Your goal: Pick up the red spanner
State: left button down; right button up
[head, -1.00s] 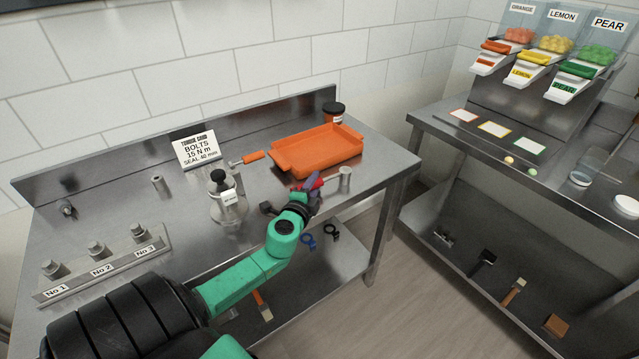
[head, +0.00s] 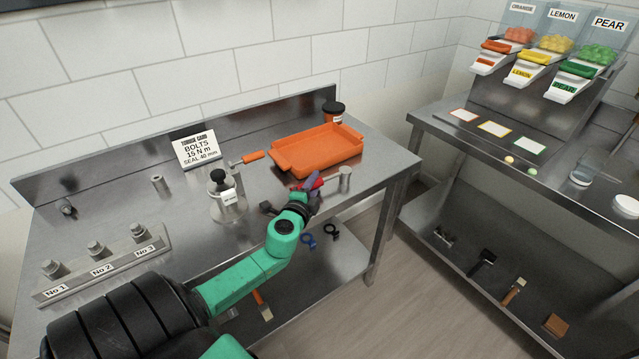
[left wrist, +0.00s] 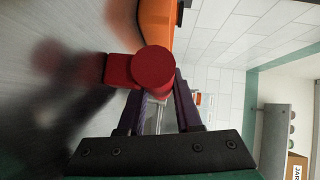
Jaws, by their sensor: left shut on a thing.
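The red spanner (head: 317,183) is at the front right of the steel bench, just in front of the orange tray (head: 318,150). My left gripper (head: 308,189) is at it, and its jaws are shut on it. In the left wrist view, the spanner's round red end (left wrist: 153,68) and a red block beside it lie at the tips of my left gripper's dark fingers (left wrist: 155,92). The fingers and wrist hide part of the spanner in the head view. I cannot tell whether it is clear of the bench. My right gripper is not in view.
A short metal cylinder (head: 345,178) stands close to the right of the spanner. An orange-handled tool (head: 252,156) and a tagged metal device (head: 226,200) are to the left. A dark-lidded jar (head: 332,113) stands behind the tray. The bench's front edge runs just below my gripper.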

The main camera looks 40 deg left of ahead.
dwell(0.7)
pick_arm(q)
notch_tip(320, 180, up, 10)
jog(key=p, duration=0.4)
jog(key=shift+d, duration=0.1)
notch_tip(320, 180, up, 10)
jog(key=p, duration=0.1)
jog(key=c, duration=1.4)
grip_release()
jog(key=shift+c, duration=0.2)
grip_shut()
